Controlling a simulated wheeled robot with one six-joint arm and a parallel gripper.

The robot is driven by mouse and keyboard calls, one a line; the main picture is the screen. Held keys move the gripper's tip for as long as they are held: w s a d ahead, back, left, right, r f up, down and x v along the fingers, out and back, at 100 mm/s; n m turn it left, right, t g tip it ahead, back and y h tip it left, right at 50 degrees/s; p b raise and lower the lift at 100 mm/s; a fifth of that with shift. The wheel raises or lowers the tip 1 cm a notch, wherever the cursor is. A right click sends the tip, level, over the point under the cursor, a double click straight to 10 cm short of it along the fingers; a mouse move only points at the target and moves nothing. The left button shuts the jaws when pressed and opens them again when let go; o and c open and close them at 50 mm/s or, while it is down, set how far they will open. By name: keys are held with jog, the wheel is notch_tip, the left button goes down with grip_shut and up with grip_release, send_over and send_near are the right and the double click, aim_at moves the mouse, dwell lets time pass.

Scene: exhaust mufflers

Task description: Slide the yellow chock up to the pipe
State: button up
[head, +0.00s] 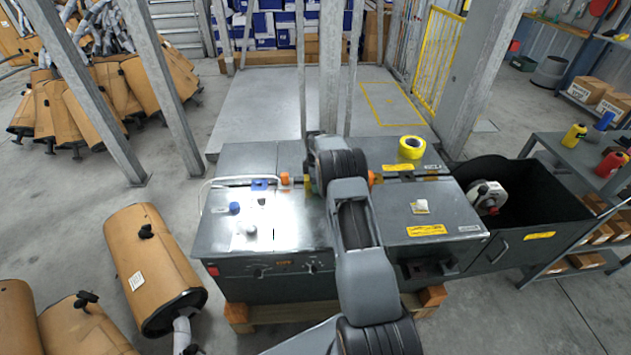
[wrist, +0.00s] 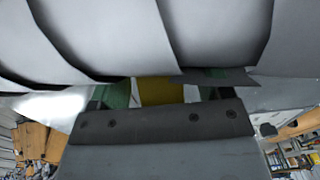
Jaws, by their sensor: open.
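The yellow chock (wrist: 158,92) shows in the wrist view as a small yellow block between the two green fingertips of my gripper (wrist: 162,90). My gripper is open, with a pale gap between the block and the right fingertip. I cannot tell whether the left fingertip touches it. Large pale grey curved surfaces fill the top of the wrist view; I cannot tell whether they are the pipe. In the head view my arm reaches over the middle of the metal bench (head: 290,235) and hides most of the gripper, the chock and any pipe there.
Orange pieces (head: 284,179) (head: 375,178) lie either side of my arm along a slot in the bench. A yellow tape roll (head: 411,147), a blue cap (head: 235,208) and a small pale block (head: 420,207) rest on top. A black bin (head: 540,205) adjoins the right side.

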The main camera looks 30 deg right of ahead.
notch_tip(320, 180, up, 14)
dwell(0.6)
jog(key=shift+f, duration=0.1)
dwell(0.4)
